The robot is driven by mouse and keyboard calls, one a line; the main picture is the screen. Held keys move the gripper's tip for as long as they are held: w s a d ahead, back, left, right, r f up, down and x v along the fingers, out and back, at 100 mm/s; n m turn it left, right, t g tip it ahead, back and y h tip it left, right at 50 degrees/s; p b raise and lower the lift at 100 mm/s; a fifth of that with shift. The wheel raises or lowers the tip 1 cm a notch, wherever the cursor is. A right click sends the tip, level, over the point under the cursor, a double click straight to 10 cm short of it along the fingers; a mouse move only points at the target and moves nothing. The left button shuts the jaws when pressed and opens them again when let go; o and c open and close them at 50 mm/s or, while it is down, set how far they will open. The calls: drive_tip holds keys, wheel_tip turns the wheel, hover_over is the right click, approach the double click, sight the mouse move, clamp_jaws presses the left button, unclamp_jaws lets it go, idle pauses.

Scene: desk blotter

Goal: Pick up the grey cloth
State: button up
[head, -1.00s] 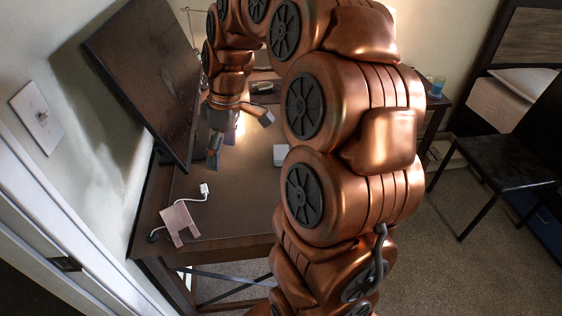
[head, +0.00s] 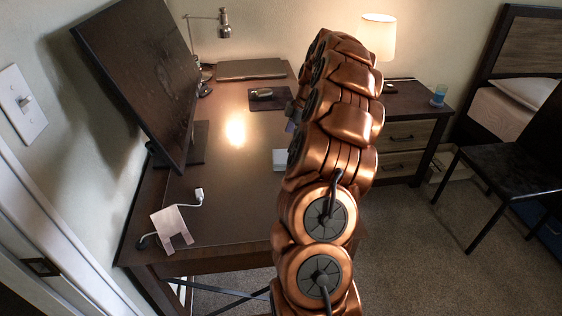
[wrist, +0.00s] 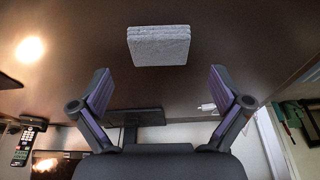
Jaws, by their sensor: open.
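The grey cloth (wrist: 159,46) shows in the wrist view as a small folded square pad lying flat on the dark desk top. In the head view the cloth (head: 280,159) lies near the desk's right side, just left of my arm. My gripper (wrist: 160,84) is open and empty. Its two fingers are spread wide, and the cloth shows beyond the tips, between them and apart from them. In the head view my arm hides most of the gripper.
The desk (head: 235,185) carries a large monitor (head: 140,75) at left, a white charger cable (head: 199,195), a pinkish stand (head: 172,228), a mouse (head: 261,93) and a closed laptop (head: 252,68). A lamp (head: 224,28) stands at the back. The desk's middle is clear.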

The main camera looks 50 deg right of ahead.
sight(282, 156)
drive_tip(key=shift+w+p+x, duration=0.15)
drive_tip(key=shift+p+x, duration=0.15)
drive_tip(key=shift+x, duration=1.4)
drive_tip(key=shift+w+p+x, duration=0.15)
drive_tip(key=shift+p+x, duration=0.15)
drive_tip(key=shift+x, duration=1.4)
drive_tip(key=shift+a+r, duration=0.1)
drive_tip(key=shift+a, duration=0.1)
drive_tip(key=c, duration=0.7)
